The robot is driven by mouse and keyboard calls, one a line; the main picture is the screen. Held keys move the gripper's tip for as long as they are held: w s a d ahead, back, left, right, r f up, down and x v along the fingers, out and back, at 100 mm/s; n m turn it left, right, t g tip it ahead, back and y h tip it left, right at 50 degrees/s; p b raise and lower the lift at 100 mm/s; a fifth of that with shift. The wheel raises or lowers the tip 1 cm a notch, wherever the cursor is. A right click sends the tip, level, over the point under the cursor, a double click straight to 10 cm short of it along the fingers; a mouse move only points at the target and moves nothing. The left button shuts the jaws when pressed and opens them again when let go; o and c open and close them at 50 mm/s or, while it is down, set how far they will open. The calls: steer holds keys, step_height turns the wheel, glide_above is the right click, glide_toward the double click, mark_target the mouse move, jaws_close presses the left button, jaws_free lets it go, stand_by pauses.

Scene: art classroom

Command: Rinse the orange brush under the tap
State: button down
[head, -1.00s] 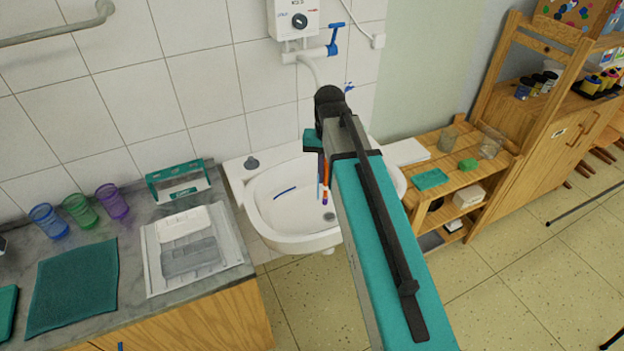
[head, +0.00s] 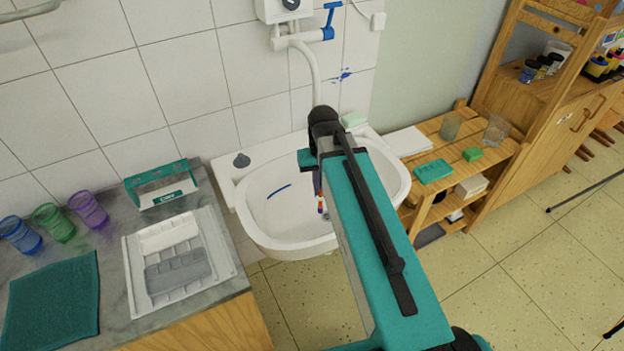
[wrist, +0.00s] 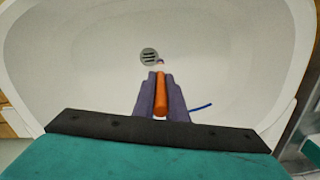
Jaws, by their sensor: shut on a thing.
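My gripper (head: 319,190) hangs over the white sink basin (head: 262,215), mostly hidden behind my arm in the head view. In the wrist view its purple fingers (wrist: 161,97) are shut on the orange brush (wrist: 160,94), which points down toward the drain (wrist: 149,55). A small orange part of the brush (head: 321,203) shows under the gripper in the head view. The white tap (head: 310,60) with a blue lever (head: 329,22) is on the wall above the basin. Its lower end is near my arm, and I cannot tell whether water runs.
A counter (head: 110,225) at left holds cups, a teal cloth (head: 55,305), a paint tray (head: 178,265) and a teal-white box (head: 162,186). A wooden shelf (head: 455,150) with jars and sponges stands right of the basin. A thin blue mark (head: 279,191) lies in the basin.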

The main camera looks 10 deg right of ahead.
step_height(320, 180, up, 12)
steer(key=p, duration=0.4)
steer(key=shift+w+d, duration=0.1)
steer(key=shift+d+r, duration=0.15)
steer(key=shift+r, duration=0.2)
steer(key=w+d+n+b, duration=0.4)
steer(key=w+d+n, duration=0.1)
steer(key=w+d, duration=0.1)
steer(key=shift+w+f+n, duration=0.15)
steer(key=shift+w+n, duration=0.05)
steer(key=shift+n, duration=0.2)
